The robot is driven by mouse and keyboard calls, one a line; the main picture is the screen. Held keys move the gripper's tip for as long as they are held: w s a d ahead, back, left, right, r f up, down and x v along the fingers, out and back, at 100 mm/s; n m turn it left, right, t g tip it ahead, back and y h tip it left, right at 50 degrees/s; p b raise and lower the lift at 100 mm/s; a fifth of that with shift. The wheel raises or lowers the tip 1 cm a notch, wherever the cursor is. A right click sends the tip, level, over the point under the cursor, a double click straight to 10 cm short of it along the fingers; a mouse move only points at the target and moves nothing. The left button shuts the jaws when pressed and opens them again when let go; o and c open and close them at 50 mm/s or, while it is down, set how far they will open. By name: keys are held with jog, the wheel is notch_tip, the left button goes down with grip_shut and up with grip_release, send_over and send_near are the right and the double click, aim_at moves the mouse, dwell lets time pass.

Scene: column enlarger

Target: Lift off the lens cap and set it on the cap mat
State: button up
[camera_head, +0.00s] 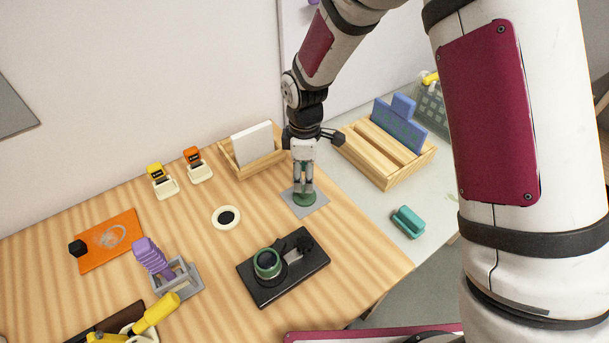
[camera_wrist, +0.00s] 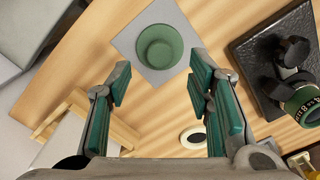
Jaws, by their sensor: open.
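The green round lens cap (camera_head: 304,200) sits on the grey square cap mat (camera_head: 319,205). In the wrist view the cap (camera_wrist: 160,46) lies near the middle of the mat (camera_wrist: 129,38), with mat showing all around it. My gripper (camera_head: 303,188) points down just above the cap. In the wrist view its green-padded fingers (camera_wrist: 159,82) are spread apart, with nothing between them. The black enlarger base (camera_head: 284,283) carries the lens with a green ring (camera_head: 267,262), to the front left of the mat. No cap covers that lens.
A white ring with a black centre (camera_head: 227,217) lies left of the mat. A wooden holder with a white card (camera_head: 252,146) stands behind it. A slotted wooden rack (camera_head: 388,152) and a teal object (camera_head: 408,221) are on the grey surface to the right. Bare wood surrounds the mat.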

jog(key=shift+r, duration=1.35)
notch_tip(320, 180, up, 12)
dwell(0.5)
jog(key=s+d+r+m+t, duration=0.3)
jog(key=s+d+r+m, duration=0.45)
jog(key=d+r, duration=0.35)
jog(key=s+d+r+m+t, duration=0.1)
jog(key=s+d+r+m, duration=0.1)
jog(key=s, duration=0.5)
jog(key=s+d+r+m+t, duration=0.1)
jog(key=s+d+r+m, duration=0.1)
jog(key=s+d+m, duration=0.3)
jog(key=s+m, duration=0.2)
jog(key=s, duration=0.1)
jog(key=shift+t, duration=0.3)
